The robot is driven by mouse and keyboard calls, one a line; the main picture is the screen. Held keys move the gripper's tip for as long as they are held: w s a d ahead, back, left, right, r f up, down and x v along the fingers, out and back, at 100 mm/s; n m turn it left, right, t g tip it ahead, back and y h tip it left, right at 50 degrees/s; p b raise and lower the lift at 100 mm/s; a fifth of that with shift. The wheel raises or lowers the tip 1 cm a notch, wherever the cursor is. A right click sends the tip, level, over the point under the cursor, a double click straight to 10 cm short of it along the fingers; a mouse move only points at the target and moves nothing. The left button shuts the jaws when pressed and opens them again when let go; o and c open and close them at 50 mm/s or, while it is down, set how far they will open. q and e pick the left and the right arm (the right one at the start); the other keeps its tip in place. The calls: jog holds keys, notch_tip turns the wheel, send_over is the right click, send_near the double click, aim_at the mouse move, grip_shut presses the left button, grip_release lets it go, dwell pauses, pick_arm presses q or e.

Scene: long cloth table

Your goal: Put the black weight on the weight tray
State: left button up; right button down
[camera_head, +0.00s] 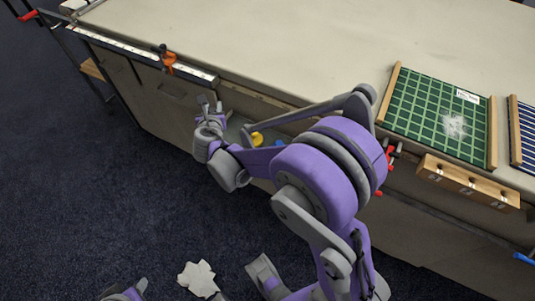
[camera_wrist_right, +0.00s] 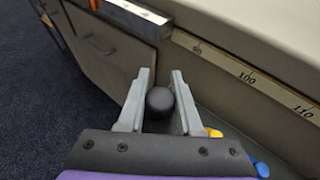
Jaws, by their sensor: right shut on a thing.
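My right gripper (camera_head: 210,106) is in front of the table's side, near the table edge in the head view. In the right wrist view its two grey fingers (camera_wrist_right: 160,82) are shut on the black weight (camera_wrist_right: 160,101), which shows as a dark rounded knob between them. The head view does not show the weight clearly. A yellow piece (camera_head: 257,139) and a blue piece (camera_head: 279,143) sit low by the table side, partly behind my right arm. I cannot make out which surface is the weight tray.
The long cloth table (camera_head: 270,45) has a clear top on its left and middle. A ruler strip (camera_wrist_right: 247,78) runs along its edge. An orange clamp (camera_head: 167,60) is at the edge. A green grid board (camera_head: 436,112) lies at right above a wooden hook rail (camera_head: 468,182).

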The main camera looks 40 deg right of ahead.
aim_at(234, 125)
jog(key=w+d+f+m+g+h+b, duration=0.2)
jog(key=w+d+f+b, duration=0.15)
jog(key=d+b, duration=0.35)
jog(key=shift+m, duration=0.3)
jog(key=f, duration=0.3)
jog(key=f+b, duration=0.1)
jog(key=f, duration=0.2)
jog(key=f+b, duration=0.1)
jog(key=f, duration=0.3)
jog(key=shift+s+d+f, duration=0.1)
jog(key=shift+s+d, duration=0.2)
jog(key=shift+s, duration=0.1)
pick_arm(q)
notch_tip(234, 125, down, 13)
jog(key=shift+w, duration=0.4)
pick_arm(e)
jog(key=shift+h, duration=0.3)
jog(key=shift+f+b, duration=0.15)
jog(key=shift+b, duration=0.15)
jog(key=c, duration=0.6)
grip_release()
